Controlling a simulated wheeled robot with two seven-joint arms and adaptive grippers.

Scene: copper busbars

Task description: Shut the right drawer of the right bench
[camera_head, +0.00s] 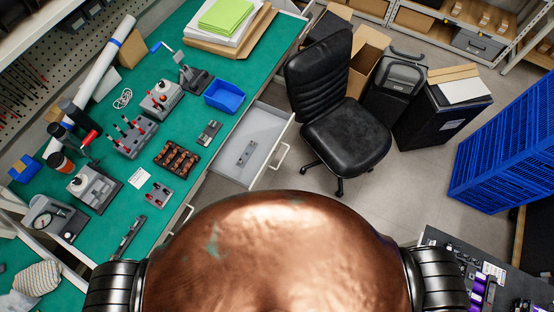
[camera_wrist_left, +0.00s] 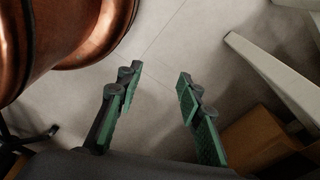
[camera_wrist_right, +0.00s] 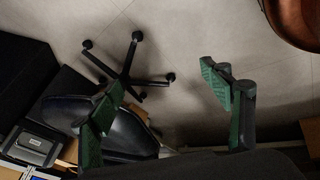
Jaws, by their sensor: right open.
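A pale grey drawer (camera_head: 262,122) stands pulled out from the green-topped bench (camera_head: 215,62) in the head view. Its light handle (camera_head: 283,156) is on the front, facing the floor and chair. A small grey part (camera_head: 246,153) lies inside the drawer. Another handle (camera_head: 184,217) shows lower along the bench front, partly hidden by my copper-coloured body. My left gripper (camera_wrist_left: 156,80) is open and empty over the floor in the left wrist view. My right gripper (camera_wrist_right: 158,80) is open and empty in the right wrist view. Neither gripper shows in the head view.
A black office chair (camera_head: 340,112) stands close to the drawer's right; its base also shows in the right wrist view (camera_wrist_right: 125,75). Blue crates (camera_head: 507,145) and dark bins (camera_head: 430,118) are farther right. A dark table (camera_head: 440,237) is at lower right. Bare floor (camera_head: 410,180) lies between.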

